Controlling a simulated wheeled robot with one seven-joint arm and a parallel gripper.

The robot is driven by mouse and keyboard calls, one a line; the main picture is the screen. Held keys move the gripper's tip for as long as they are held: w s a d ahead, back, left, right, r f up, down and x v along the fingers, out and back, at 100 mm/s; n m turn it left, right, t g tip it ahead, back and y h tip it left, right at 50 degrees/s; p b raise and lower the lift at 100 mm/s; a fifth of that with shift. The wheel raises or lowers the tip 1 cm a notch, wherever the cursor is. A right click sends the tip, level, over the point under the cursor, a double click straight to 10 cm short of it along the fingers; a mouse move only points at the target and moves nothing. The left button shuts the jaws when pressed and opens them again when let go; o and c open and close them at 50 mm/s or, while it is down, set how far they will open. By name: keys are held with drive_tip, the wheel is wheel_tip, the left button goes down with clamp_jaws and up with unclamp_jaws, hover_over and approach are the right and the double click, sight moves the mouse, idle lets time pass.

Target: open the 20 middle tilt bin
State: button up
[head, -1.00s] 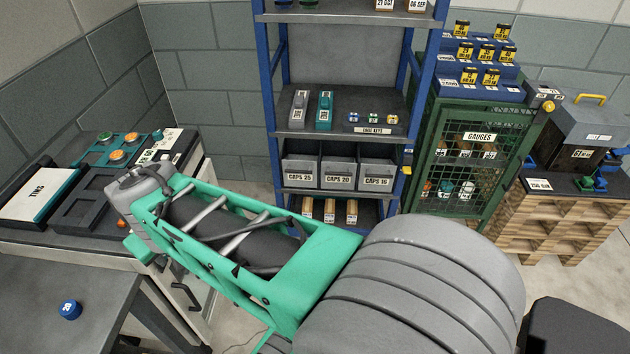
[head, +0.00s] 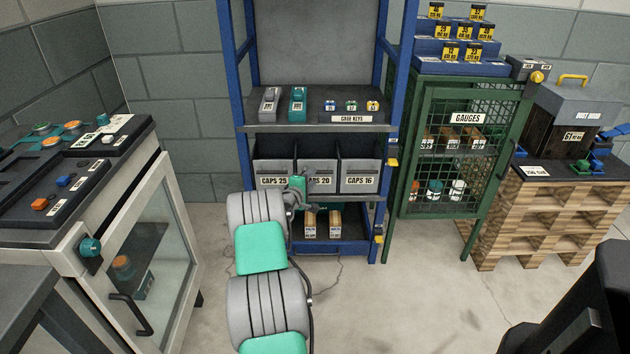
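The middle tilt bin (head: 322,180), labelled CAPS 20, is a grey bin in the blue shelving rack, between the CAPS 25 bin (head: 274,174) and the CAPS 16 bin (head: 359,178). Its front looks level with its neighbours. My arm reaches up from the bottom of the head view toward the bin row. My gripper (head: 298,187) is small and partly hidden by my own wrist. It overlaps the left part of the CAPS 20 label and the gap toward CAPS 25. I cannot tell whether it touches the bin, or whether its fingers are open.
A shelf with CHUCK KEYS (head: 347,118) lies just above the bins, and a lower shelf with small boxes (head: 322,224) below. A green GAUGES cage (head: 468,150) stands right of the rack. A glass-fronted cabinet (head: 140,270) is at left. Floor between is clear.

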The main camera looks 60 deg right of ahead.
sight(317, 173)
drive_tip(key=d, duration=0.2)
drive_tip(key=d+f, duration=0.1)
drive_tip(key=d, duration=0.1)
drive_tip(key=shift+w+d+b, duration=0.1)
drive_tip(key=shift+w+b, duration=0.05)
drive_tip(key=shift+b, duration=0.25)
drive_tip(key=shift+c, duration=0.5)
clamp_jaws()
idle(0.5)
